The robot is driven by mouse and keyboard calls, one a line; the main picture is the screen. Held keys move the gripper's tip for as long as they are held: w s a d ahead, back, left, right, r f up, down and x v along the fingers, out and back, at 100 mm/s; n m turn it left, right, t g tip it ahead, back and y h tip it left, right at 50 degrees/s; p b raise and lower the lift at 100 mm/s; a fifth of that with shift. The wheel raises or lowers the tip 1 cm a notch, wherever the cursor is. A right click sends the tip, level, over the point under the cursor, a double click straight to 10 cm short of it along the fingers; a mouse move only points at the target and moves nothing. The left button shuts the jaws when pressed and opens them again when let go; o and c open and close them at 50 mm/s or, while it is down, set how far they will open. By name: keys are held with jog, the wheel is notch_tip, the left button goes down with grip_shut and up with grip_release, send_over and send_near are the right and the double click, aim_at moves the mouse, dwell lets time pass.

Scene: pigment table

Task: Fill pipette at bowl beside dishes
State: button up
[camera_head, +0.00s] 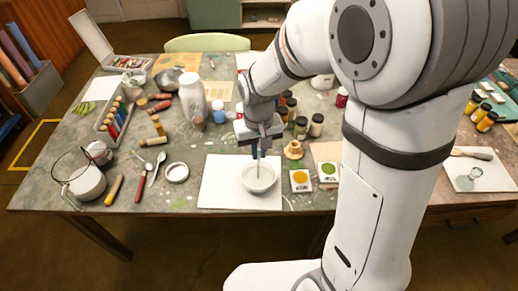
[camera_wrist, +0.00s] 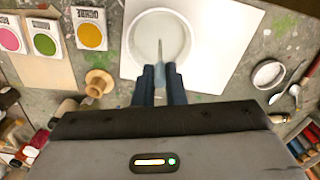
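A white bowl (camera_head: 247,187) stands on a white sheet near the front middle of the table. It also shows at the top of the wrist view (camera_wrist: 131,45), with pale contents. My gripper (camera_head: 258,151) points down just above the bowl. In the wrist view its dark blue fingers (camera_wrist: 162,80) are shut on the pale blue bulb of a pipette (camera_wrist: 160,50). The pipette's thin stem reaches down into the bowl; I cannot tell whether its tip touches the liquid. Square dishes with yellow (camera_head: 300,181) and green (camera_head: 328,171) pigment stand right of the bowl. A pink dish (camera_wrist: 9,38) shows in the wrist view.
A wooden spool-like piece (camera_head: 293,151) and several jars (camera_head: 301,127) stand close right of my gripper. A white bottle (camera_head: 193,100) stands to the left. A small round dish (camera_head: 177,172) and spoons (camera_head: 157,165) lie left of the sheet (camera_head: 213,187).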

jog(key=shift+r, duration=0.15)
dwell(0.4)
jog(key=shift+r+p, duration=3.7)
jog(key=shift+r, duration=1.1)
